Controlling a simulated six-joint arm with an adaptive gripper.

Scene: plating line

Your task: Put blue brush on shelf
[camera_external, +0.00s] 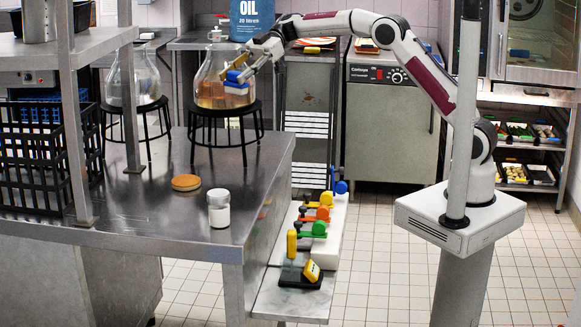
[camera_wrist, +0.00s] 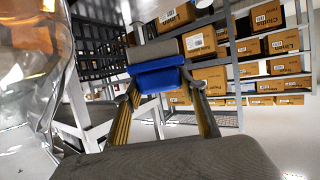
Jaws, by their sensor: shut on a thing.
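My gripper (camera_external: 240,72) is at the end of the arm reaching left, beside the right glass flask with amber content. It is shut on the blue brush (camera_external: 237,88), a blue block-like piece held in front of the flask. In the wrist view the blue brush (camera_wrist: 158,84) sits between my two fingers (camera_wrist: 160,92), with a grey part beyond it. I cannot tell whether it touches the flask. A metal shelf (camera_external: 75,50) stands over the left of the steel table. Which shelf is meant cannot be told.
The right flask (camera_external: 208,85) and a left flask (camera_external: 145,85) stand on black round stands. A white jar (camera_external: 219,212) and a cork-coloured disc (camera_external: 186,182) lie on the table (camera_external: 140,210). A black crate (camera_external: 30,155) is at left. Coloured handled items occupy a white rack (camera_external: 333,235).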

